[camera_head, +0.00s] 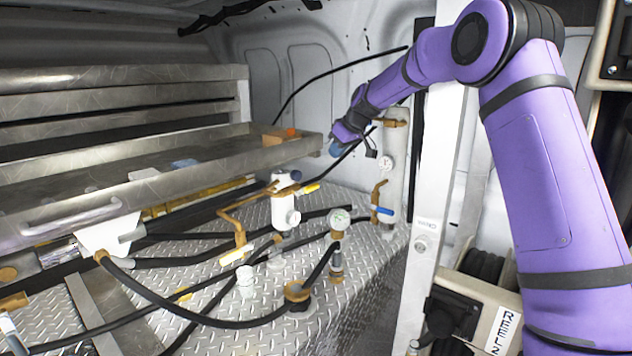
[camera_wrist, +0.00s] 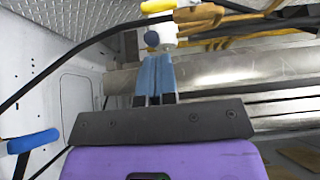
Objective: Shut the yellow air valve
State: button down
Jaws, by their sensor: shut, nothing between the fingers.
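A yellow valve lever (camera_head: 309,188) sticks out to the right beside a white filter body (camera_head: 285,210) below the metal shelf. A second yellow-marked lever (camera_head: 237,254) lies lower left on the piping; I cannot tell from the pictures which one is the air valve. My gripper (camera_head: 336,148) is right of the shelf's end, above the lever. Its blue fingers (camera_wrist: 156,75) are together and empty; contact cannot be judged.
The metal shelf (camera_head: 220,152) is close to the left of my gripper. Black hoses (camera_head: 200,318) cross the tread-plate floor. A white post (camera_head: 440,180) stands beside my arm.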

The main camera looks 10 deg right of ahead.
aim_at(313, 186)
jog(key=x, duration=1.4)
jog(key=shift+w+f, duration=0.15)
jog(key=shift+w, duration=0.05)
jog(key=shift+d, duration=0.1)
